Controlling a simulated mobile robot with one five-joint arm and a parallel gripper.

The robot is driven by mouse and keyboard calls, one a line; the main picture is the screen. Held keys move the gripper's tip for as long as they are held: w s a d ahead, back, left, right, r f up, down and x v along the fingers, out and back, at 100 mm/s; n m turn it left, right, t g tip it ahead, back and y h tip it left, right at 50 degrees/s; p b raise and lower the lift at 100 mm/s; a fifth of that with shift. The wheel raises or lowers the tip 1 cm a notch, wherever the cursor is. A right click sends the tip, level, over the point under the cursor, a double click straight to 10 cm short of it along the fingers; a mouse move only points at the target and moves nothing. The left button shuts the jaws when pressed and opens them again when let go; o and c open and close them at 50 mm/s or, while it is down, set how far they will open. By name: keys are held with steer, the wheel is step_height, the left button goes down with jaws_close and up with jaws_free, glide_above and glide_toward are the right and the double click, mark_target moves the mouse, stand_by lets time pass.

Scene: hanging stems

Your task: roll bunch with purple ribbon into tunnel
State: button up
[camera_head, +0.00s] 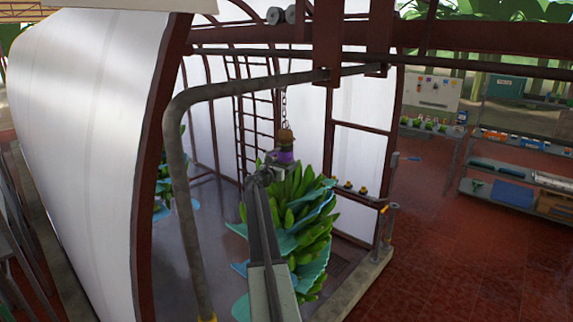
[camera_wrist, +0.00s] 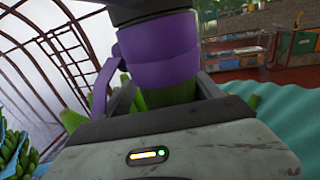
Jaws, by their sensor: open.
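A green banana bunch (camera_head: 300,215) with blue-green sheets between its layers hangs from a chain (camera_head: 285,105) below a roller (camera_head: 282,15). A purple ribbon (camera_head: 287,156) wraps its stem near the top; the ribbon (camera_wrist: 160,68) fills the middle of the wrist view. My gripper (camera_head: 268,165) is at the stem, by the ribbon. In the wrist view its open fingers (camera_wrist: 158,95) stand on either side of the green stem just below the ribbon. I cannot tell whether they touch it. The white-covered tunnel (camera_head: 85,90) with dark red hoops is at left and behind the bunch.
Another bunch (camera_head: 163,185) hangs inside the tunnel at left. A bent grey pipe (camera_head: 178,150) stands in the foreground. A ladder-like frame (camera_head: 250,105) is inside the tunnel. Shelves (camera_head: 515,140) stand at right, with open red tiled floor (camera_head: 460,240) in front.

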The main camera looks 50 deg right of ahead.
steer(key=a, duration=0.7)
steer(key=shift+s, duration=0.35)
steer(key=shift+d, duration=0.1)
